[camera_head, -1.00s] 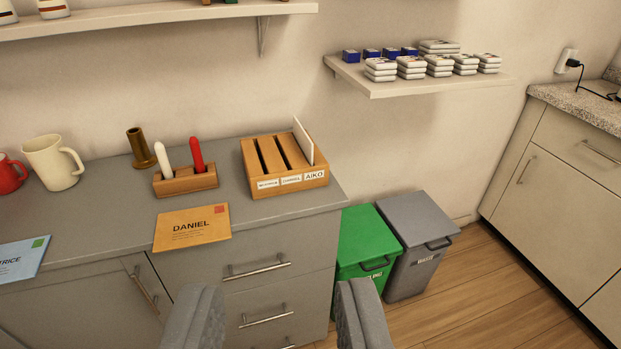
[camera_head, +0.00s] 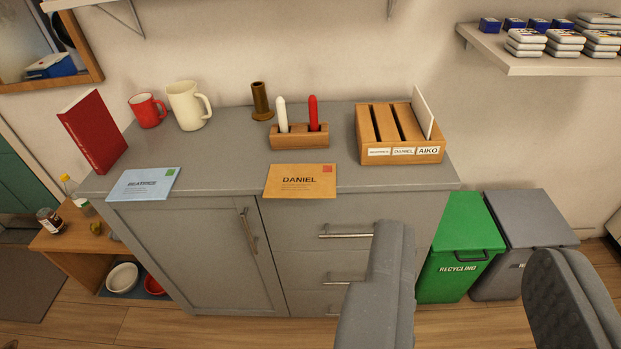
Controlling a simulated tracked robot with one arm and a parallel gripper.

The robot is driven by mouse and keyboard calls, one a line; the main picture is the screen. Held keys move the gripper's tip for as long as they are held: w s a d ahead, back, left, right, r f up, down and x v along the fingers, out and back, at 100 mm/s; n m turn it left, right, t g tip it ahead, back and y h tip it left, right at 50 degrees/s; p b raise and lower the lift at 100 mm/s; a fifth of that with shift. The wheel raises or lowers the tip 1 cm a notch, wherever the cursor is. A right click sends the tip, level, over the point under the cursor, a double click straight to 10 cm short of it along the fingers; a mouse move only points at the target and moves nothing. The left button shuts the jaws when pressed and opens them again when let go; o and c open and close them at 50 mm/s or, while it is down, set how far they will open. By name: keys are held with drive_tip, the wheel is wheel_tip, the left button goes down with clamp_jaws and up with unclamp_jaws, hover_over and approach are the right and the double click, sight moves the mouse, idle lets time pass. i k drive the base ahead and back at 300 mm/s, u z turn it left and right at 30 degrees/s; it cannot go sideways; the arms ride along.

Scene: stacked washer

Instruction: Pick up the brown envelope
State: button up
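The brown envelope (camera_head: 300,181) is orange-brown, marked DANIEL, with a red stamp at its upper right. It lies flat at the front edge of the grey cabinet top (camera_head: 220,160), its near edge at or slightly past the edge. My gripper (camera_head: 470,275) is in the lower right foreground, its two grey fingers wide apart with nothing between them. It is to the right of the envelope and not touching it.
A blue envelope (camera_head: 143,184) marked BEATRICE lies to the left. Behind stand a wooden marker holder (camera_head: 299,140), a brown tube (camera_head: 262,102) and a labelled wooden sorter (camera_head: 400,150) holding a white card. Mugs (camera_head: 187,105) and a red book (camera_head: 93,132) stand further left. Green (camera_head: 462,240) and grey bins are right.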

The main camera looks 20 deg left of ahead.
sight(301, 181)
drive_tip(key=u, duration=2.15)
drive_tip(key=i, duration=0.95)
drive_tip(key=z, duration=2.25)
